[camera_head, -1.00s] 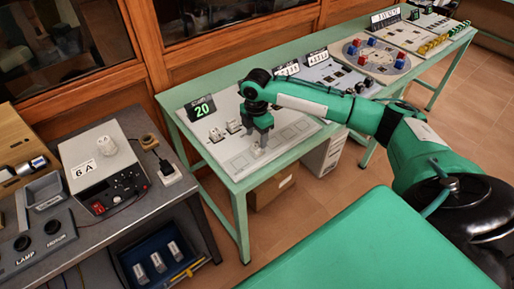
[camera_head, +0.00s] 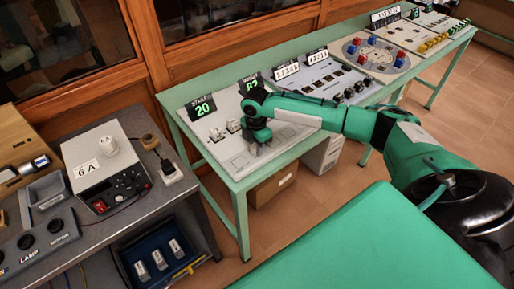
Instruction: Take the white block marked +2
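Two small white blocks stand on the pale board (camera_head: 222,151) at the left end of the green table: one at the left (camera_head: 217,134) and one nearer the gripper (camera_head: 233,126). Their markings are too small to read, so I cannot tell which is +2. My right gripper (camera_head: 258,147) points down over the board, to the right of both blocks. Its fingertips are low, close to the board surface. The fingers are small and dark, and I cannot tell whether they are apart or hold anything. My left gripper is out of view.
Number signs, one reading 20 (camera_head: 202,108), stand behind the board. A panel with dark knobs (camera_head: 325,78) and a round board with coloured blocks (camera_head: 376,55) lie farther right. A grey bench with a meter box (camera_head: 98,172) stands at the left.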

